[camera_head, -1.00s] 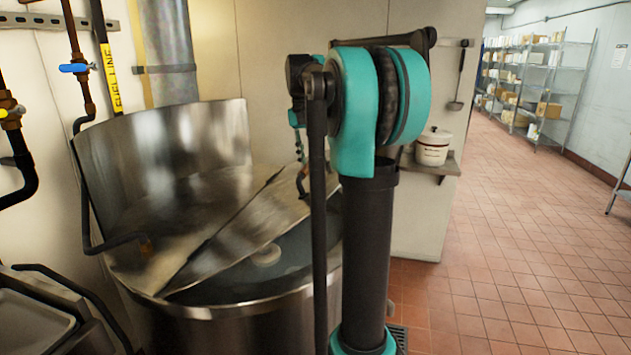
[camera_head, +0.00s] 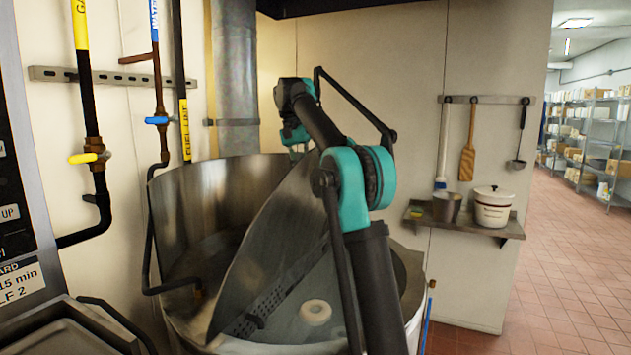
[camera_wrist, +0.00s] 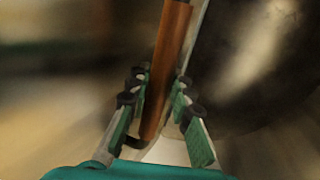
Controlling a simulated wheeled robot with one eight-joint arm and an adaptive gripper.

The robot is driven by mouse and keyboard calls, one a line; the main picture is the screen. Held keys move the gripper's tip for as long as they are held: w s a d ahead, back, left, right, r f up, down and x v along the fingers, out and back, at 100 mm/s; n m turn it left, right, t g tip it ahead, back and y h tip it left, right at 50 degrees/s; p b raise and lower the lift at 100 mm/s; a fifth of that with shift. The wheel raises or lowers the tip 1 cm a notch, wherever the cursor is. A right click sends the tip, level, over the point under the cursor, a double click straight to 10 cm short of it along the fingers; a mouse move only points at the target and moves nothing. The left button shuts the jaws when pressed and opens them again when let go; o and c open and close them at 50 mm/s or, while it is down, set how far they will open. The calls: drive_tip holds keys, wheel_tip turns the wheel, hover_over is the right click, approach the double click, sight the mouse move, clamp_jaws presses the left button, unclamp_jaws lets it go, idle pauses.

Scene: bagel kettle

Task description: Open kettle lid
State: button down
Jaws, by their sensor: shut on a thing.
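The large steel kettle (camera_head: 185,325) stands at centre left. Its hinged half lid (camera_head: 275,235) is raised to a steep tilt, its flat face turned to the right. Under it a pale ring-shaped bagel (camera_head: 316,312) shows inside the kettle. In the wrist view my gripper (camera_wrist: 160,82) is shut on a brown rod-like lid handle (camera_wrist: 170,55), which runs between the fingers. A dark curved metal surface fills the right of that view.
Gas and water pipes (camera_head: 92,150) with valves run up the wall at left. A wall shelf (camera_head: 465,228) at right holds a metal pot (camera_head: 446,207) and a white crock (camera_head: 493,205). Utensils hang above it. The tiled floor (camera_head: 565,300) at right is clear.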

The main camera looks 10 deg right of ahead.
drive_tip(key=shift+g+h, duration=0.4)
drive_tip(key=shift+h, duration=0.2)
drive_tip(key=shift+w+a, duration=0.6)
drive_tip(key=shift+a, duration=0.25)
drive_tip(key=shift+w+a, duration=0.6)
drive_tip(key=shift+a, duration=0.25)
drive_tip(key=c, duration=1.3)
unclamp_jaws()
drive_tip(key=shift+c, duration=0.2)
drive_tip(key=shift+s+d, duration=0.1)
drive_tip(key=shift+d, duration=0.05)
